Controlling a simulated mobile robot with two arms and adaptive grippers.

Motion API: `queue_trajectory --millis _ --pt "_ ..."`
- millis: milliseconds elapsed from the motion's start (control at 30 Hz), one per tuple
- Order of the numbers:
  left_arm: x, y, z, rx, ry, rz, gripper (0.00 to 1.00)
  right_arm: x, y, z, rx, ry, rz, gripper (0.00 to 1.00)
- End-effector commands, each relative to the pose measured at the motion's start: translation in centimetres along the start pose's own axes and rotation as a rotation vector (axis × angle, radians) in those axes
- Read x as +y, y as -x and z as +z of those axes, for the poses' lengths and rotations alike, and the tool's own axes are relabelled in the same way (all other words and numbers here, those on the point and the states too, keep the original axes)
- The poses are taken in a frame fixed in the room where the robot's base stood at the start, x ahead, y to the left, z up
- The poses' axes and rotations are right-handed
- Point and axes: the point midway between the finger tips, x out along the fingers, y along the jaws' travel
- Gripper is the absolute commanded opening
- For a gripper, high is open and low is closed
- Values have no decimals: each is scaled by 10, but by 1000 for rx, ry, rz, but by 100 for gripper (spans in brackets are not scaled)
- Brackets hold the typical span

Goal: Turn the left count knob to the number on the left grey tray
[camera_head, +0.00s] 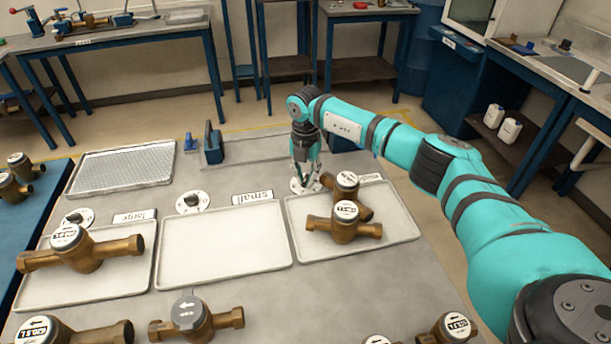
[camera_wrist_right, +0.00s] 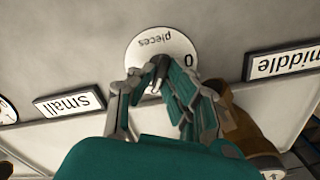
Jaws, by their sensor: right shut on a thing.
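Three round white dials with dark knobs stand along the back of the trays. The left knob (camera_head: 77,217) is behind the left grey tray (camera_head: 50,294), which holds one brass meter (camera_head: 83,250). The middle knob (camera_head: 192,201) is behind the empty middle tray (camera_head: 222,250). My right gripper (camera_head: 302,181) is at the right-hand dial (camera_head: 296,187), behind the right tray (camera_head: 388,251) with two meters. In the wrist view my right gripper (camera_wrist_right: 160,90) is shut on the knob (camera_wrist_right: 160,72); "pieces" and "0" show on its dial (camera_wrist_right: 160,44). My left gripper is out of view.
A "small" label (camera_wrist_right: 69,103) and a "middle" label (camera_wrist_right: 284,61) flank the gripped dial in the wrist view. More brass meters (camera_head: 196,320) lie along the front of the table. A mesh tray (camera_head: 122,168) lies at the back left.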

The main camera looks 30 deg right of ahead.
Motion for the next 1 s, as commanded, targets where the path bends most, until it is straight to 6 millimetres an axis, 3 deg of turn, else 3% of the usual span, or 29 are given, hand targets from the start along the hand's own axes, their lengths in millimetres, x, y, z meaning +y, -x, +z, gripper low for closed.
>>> queue_trajectory --millis 33,200,533,667,1000 --pt "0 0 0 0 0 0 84 0 1 1 -1 -1 1 16" --pt "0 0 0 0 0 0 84 0 0 0 -1 -2 1 35" --pt "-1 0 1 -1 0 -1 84 0 7 1 -2 -1 2 35" --pt "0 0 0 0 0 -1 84 0 26 1 -3 -2 4 35" --pt "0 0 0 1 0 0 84 1 96 1 -3 -1 4 35"
